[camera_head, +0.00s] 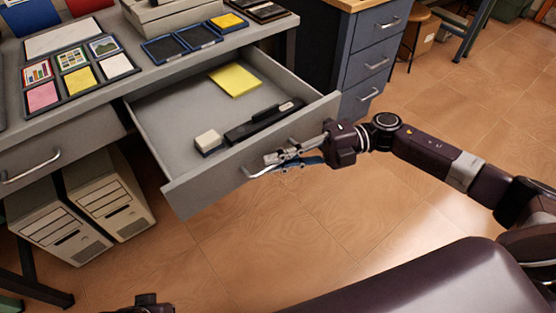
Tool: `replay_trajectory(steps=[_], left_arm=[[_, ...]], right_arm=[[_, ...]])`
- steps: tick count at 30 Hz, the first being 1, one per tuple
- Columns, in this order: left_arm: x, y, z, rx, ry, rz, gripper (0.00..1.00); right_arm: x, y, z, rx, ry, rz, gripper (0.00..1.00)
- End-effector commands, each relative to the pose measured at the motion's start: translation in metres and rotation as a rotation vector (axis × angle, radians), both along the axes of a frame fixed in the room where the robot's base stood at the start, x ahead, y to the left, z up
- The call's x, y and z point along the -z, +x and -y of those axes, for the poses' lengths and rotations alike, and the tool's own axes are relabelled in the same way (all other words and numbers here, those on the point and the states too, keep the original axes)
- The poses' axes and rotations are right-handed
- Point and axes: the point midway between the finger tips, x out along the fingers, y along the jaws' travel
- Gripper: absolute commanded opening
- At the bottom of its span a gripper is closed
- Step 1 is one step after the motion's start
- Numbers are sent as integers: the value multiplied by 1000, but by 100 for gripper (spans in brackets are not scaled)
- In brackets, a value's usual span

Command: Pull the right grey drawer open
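The right grey drawer (180,143) is pulled well out from the grey desk. Its inside shows a yellow note pad, a black stapler-like object and a small white-topped block. My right gripper (272,163) is at the drawer's front, with its fingers closed around the metal handle (253,174). The fingers partly hide the handle. A small dark part of what seems to be my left arm (146,304) shows at the bottom edge; its fingers are not visible.
The left drawer (60,150) is closed. Two pale computer cases (115,205) stand on the floor under the desk. A blue drawer cabinet (365,60) stands behind, to the right. Tiled floor (330,215) in front of the open drawer is clear.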

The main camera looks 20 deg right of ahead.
Motion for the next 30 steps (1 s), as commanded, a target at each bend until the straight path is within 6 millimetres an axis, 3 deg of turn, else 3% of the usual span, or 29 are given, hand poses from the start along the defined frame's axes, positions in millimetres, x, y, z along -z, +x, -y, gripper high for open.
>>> replay_trajectory(steps=[5,16,20,30], left_arm=[[0,0,0,0,0,0,0],[0,0,0,4,2,0,0],[0,0,0,3,2,0,0],[0,-1,0,1,0,-1,0]], right_arm=[[0,0,0,2,-1,0,26],[0,0,7,3,-3,-1,26],[-1,0,26,4,-5,-2,26],[-7,-3,96,5,-3,-2,26]])
